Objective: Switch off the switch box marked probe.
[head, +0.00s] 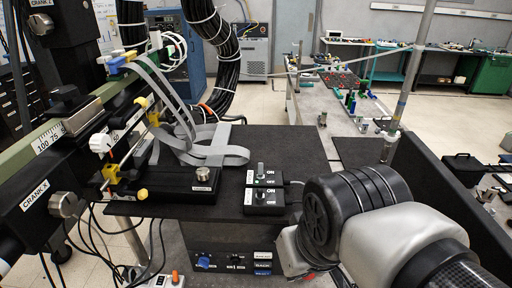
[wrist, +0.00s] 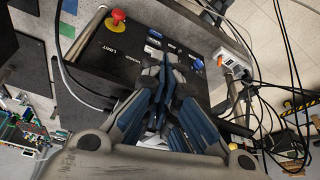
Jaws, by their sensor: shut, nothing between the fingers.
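Two small black switch boxes sit one behind the other on the dark bench top in the head view. The rear switch box (head: 264,178) has an upright lever, a small green light and an "ON" label. The front switch box (head: 264,201) has a shorter knob or lever and an "ON" label. Their other labels are too small to read, so I cannot tell which is marked probe. My gripper (wrist: 169,62) is shut and empty in the wrist view, in front of a black control panel (wrist: 115,62). The head view does not show its fingers.
The panel has a red button (wrist: 117,17) and a blue knob (wrist: 197,63). A power strip (wrist: 235,65) with cables lies beside it.

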